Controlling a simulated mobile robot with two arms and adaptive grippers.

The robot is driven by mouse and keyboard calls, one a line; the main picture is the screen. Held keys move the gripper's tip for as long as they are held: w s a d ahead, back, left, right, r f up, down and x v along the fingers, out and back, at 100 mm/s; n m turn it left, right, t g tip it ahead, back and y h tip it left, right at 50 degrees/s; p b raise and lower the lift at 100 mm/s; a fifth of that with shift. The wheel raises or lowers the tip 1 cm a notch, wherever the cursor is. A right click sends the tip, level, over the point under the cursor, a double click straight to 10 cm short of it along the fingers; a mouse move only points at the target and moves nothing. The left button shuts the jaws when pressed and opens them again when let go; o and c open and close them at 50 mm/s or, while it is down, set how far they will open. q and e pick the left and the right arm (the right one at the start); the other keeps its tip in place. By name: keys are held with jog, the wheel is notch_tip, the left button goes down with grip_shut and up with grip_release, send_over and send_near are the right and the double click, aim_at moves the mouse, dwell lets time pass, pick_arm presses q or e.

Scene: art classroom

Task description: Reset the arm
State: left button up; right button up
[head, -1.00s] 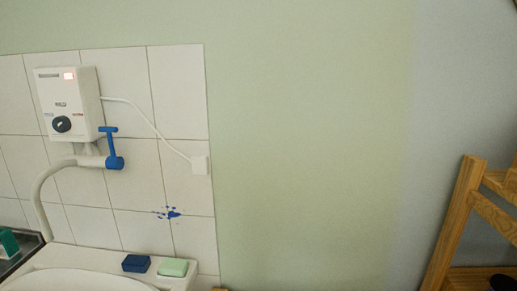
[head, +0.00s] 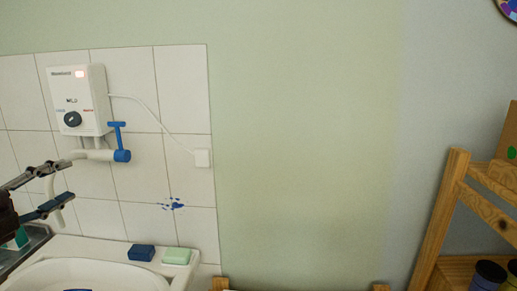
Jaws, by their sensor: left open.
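My left gripper (head: 66,182) comes in from the left edge in the head view. My right gripper is not in view.
A blue tap handle (head: 119,141) sits under the heater. A dark blue block (head: 141,252) and a pale green soap (head: 177,256) lie on the sink's rim. A wooden shelf (head: 440,220) stands at the right. The green wall between is bare.

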pick_arm(q)
jog(key=w+d+f+n+g, duration=0.1)
jog(key=w+d+f+n, duration=0.25)
jog(key=d+f, duration=1.1)
jog(key=s+d+f+n+g, duration=0.1)
jog(key=s+d+f+n, duration=0.1)
jog(key=f, duration=0.3)
jog(key=s+d+f+n+g+y, duration=0.1)
jog(key=s+d+f+n, duration=0.1)
jog(key=s+f, duration=0.15)
jog(key=s+d+f+n+g, duration=0.1)
jog(key=d+f+n, duration=0.15)
jog(key=f, duration=0.25)
jog(key=s+f+n+g+y, duration=0.1)
jog(key=s+f+n+g, duration=0.4)
jog(key=s+f, duration=0.6)
jog(key=s+f+n+g+y, duration=0.1)
jog(key=s+f+n+g, duration=0.5)
jog(key=s, duration=1)
notch_tip(320, 180, down, 26)
jog(key=m, duration=0.1)
jog(key=s+a+f, duration=0.2)
jog(key=s+f, duration=1.5)
jog(key=s, duration=0.1)
jog(key=shift+s+a+f+m+g, duration=0.3)
jog(key=shift+s+f+g, duration=0.05)
jog(key=shift+f+g, duration=0.05)
